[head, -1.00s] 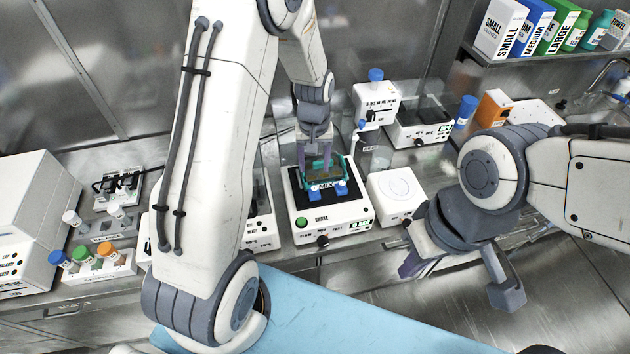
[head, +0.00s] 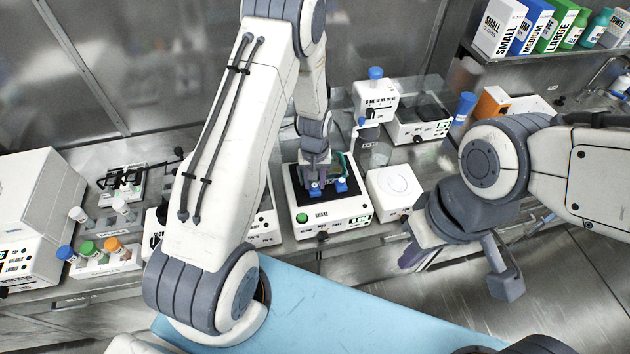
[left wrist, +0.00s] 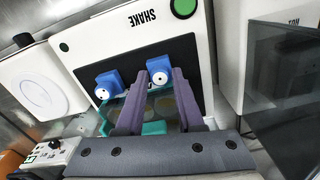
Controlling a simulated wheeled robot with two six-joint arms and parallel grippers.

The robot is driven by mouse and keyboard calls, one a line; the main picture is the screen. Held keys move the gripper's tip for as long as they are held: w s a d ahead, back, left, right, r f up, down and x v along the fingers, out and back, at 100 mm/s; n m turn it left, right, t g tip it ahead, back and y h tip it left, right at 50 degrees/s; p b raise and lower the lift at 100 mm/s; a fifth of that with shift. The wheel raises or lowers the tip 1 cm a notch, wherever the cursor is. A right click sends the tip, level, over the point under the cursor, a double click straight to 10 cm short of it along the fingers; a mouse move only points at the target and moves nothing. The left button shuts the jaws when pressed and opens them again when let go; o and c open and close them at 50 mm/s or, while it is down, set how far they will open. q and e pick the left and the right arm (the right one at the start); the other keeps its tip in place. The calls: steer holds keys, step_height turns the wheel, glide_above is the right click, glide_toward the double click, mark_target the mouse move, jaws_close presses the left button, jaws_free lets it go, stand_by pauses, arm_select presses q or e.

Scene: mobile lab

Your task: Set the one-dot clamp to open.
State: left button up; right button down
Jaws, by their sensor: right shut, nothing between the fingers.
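The shaker (head: 335,228) stands on the bench, with a dark platform and two blue clamps at its front edge. One blue clamp (head: 315,189) is on the left in the head view; the other (head: 341,184) is on the right. In the left wrist view the left-hand clamp is on the right (left wrist: 158,68) and the other on the left (left wrist: 108,84). Their white faces carry dark dots too small to count surely. My left gripper (left wrist: 158,80) is open, its fingertips on either side of the left-hand clamp. My right gripper (head: 410,257) is shut and empty, before the bench.
A teal-framed plate (left wrist: 155,110) lies on the platform behind the clamps, partly hidden by my fingers. A white device with a round top (head: 397,188) stands close right of the shaker. A rack of capped tubes (head: 105,262) is at the left.

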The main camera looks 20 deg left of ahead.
arm_select(q)
jaws_close()
